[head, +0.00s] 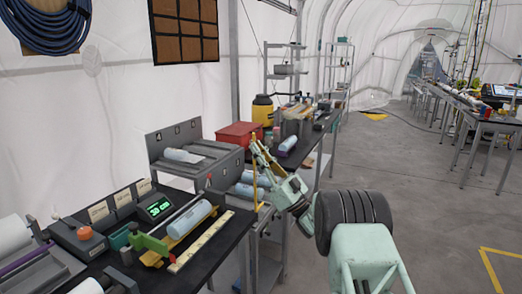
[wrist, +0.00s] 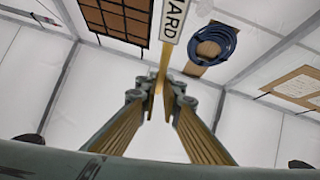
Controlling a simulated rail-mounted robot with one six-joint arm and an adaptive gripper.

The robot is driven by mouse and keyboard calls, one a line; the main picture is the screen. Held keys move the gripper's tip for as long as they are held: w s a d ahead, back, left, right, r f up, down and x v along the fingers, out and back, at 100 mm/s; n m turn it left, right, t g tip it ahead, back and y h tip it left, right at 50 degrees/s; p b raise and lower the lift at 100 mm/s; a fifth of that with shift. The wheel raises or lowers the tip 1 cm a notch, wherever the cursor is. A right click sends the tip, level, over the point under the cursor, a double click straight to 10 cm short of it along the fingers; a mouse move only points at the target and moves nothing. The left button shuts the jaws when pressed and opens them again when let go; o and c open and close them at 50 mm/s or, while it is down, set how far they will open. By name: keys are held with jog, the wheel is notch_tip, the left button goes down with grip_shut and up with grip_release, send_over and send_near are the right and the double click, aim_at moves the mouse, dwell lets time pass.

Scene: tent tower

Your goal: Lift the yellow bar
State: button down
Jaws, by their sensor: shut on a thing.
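The yellow bar (head: 255,188) stands roughly upright in the head view, in front of the grey shelf rack. In the wrist view the yellow bar (wrist: 166,58) runs up from between my fingertips to a white sign whose visible letters read "ARD". My gripper (head: 257,148) reaches the bar from the right with its yellow fingers. In the wrist view my gripper (wrist: 162,85) is shut on the bar. The fingers and arm hide part of the bar, and its lower attachment is too small to tell.
The grey rack (head: 205,150) with blue-wrapped rolls stands just left of the bar. A dark bench (head: 225,245) with a roll, a scale and a green-handled device is at the front left. A red box (head: 238,134) sits behind. Open floor (head: 430,190) lies to the right.

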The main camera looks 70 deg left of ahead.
jog(key=c, duration=2.8)
grip_release()
jog(key=shift+f, duration=0.1)
jog(key=shift+v, duration=5.95)
